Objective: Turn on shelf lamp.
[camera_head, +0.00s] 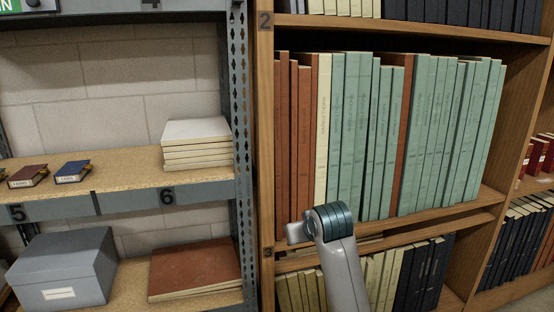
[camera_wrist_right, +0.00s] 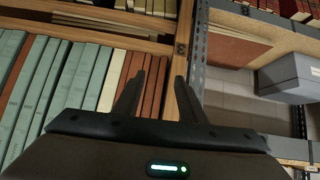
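No shelf lamp or lamp switch can be made out in either view. My right arm reaches up from the bottom of the head view in front of the wooden bookcase (camera_head: 265,130); its gripper cannot be made out there. In the right wrist view my right gripper (camera_wrist_right: 159,76) is open, its two dark fingers apart with nothing held between them. The fingers point toward the bookcase's wooden upright (camera_wrist_right: 181,60) and the red-brown books (camera_wrist_right: 149,82) beside it. Contact cannot be told. My left gripper is not in view.
At the left, a grey metal rack (camera_head: 240,110) bears stacked pale books (camera_head: 195,145), small boxed books (camera_head: 72,172), a grey box (camera_head: 65,270) and a large brown book (camera_head: 195,268).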

